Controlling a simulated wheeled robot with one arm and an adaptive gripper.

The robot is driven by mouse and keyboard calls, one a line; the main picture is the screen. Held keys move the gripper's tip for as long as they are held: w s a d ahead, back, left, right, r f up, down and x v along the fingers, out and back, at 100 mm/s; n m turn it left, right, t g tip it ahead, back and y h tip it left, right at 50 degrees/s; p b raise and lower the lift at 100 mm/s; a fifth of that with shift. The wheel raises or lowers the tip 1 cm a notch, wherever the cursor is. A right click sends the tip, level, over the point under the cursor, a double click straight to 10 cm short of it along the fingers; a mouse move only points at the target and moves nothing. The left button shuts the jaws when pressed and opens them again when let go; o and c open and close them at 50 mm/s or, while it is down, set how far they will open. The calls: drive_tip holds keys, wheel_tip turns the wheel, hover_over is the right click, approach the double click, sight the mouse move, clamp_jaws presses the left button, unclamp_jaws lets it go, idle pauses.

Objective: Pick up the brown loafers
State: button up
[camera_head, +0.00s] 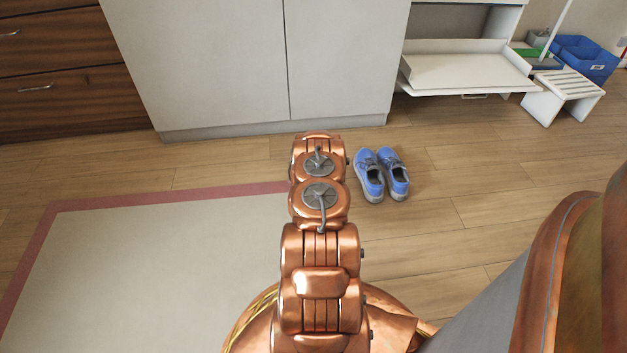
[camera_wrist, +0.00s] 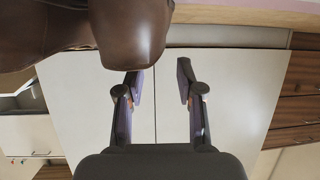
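In the head view the gripper is hidden behind my copper arm. A large smooth brown shape (camera_wrist: 125,35) fills the upper left of the wrist view, close to the camera and beside the fingers; I cannot tell what it is. A pair of blue shoes (camera_head: 381,176) stands on the floor right of my arm in the head view.
A grey-white cabinet (camera_head: 215,60) stands ahead, with wooden drawers (camera_head: 65,100) to its left. A white shelf unit (camera_head: 465,70), a small white stool (camera_head: 575,85) and a blue bin (camera_head: 588,52) are at the back right. A pink-edged mat (camera_head: 170,270) lies left. Floor around the shoes is clear.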

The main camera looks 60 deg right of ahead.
drive_tip(key=shift+b+x, duration=1.9)
drive_tip(key=shift+x, duration=1.55)
drive_tip(key=shift+w+d, duration=0.15)
drive_tip(key=shift+w, duration=0.2)
clamp_jaws()
